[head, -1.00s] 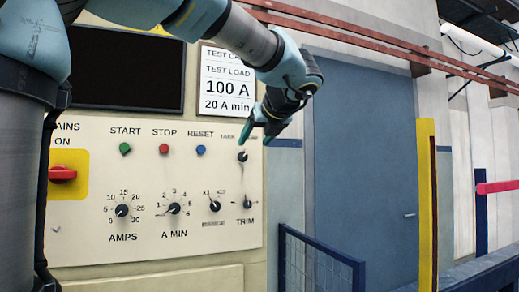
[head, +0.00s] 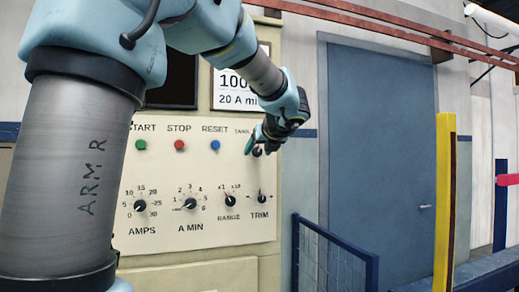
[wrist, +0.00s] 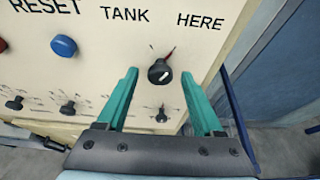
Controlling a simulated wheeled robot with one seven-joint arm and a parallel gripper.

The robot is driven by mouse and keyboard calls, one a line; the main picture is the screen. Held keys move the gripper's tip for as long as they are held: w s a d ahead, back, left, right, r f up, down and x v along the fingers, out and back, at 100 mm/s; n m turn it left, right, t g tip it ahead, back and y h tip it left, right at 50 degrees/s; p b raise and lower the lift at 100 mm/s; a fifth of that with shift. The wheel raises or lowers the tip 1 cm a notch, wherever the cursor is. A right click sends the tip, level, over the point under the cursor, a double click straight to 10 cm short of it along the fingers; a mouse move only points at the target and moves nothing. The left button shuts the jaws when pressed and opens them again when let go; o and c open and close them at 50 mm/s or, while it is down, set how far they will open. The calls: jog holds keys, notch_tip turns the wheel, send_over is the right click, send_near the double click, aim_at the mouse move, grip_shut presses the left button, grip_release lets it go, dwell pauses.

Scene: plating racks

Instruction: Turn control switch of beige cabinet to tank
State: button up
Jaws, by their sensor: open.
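The control switch is a small black knob near the top right of the beige cabinet (head: 190,245). In the wrist view the switch (wrist: 159,72) sits below the labels TANK, at upper left, and HERE, at upper right. A red line runs from it up and right, toward the HERE side; a short white mark shows on its face. My gripper (wrist: 160,76) is open, its teal fingers on either side of the switch in the picture; contact cannot be told. In the head view my gripper (head: 259,146) is at the switch (head: 257,151) and partly covers it.
Below are the TRIM knob (head: 262,198) and RANGE knob (head: 230,199). A blue RESET button (head: 215,145) is to the left. A blue railing (head: 335,240) stands right of the cabinet, before a blue door (head: 380,140). A yellow post (head: 445,200) is further right.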

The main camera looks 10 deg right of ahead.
jog(key=shift+c, duration=0.2)
grip_shut()
dwell(0.3)
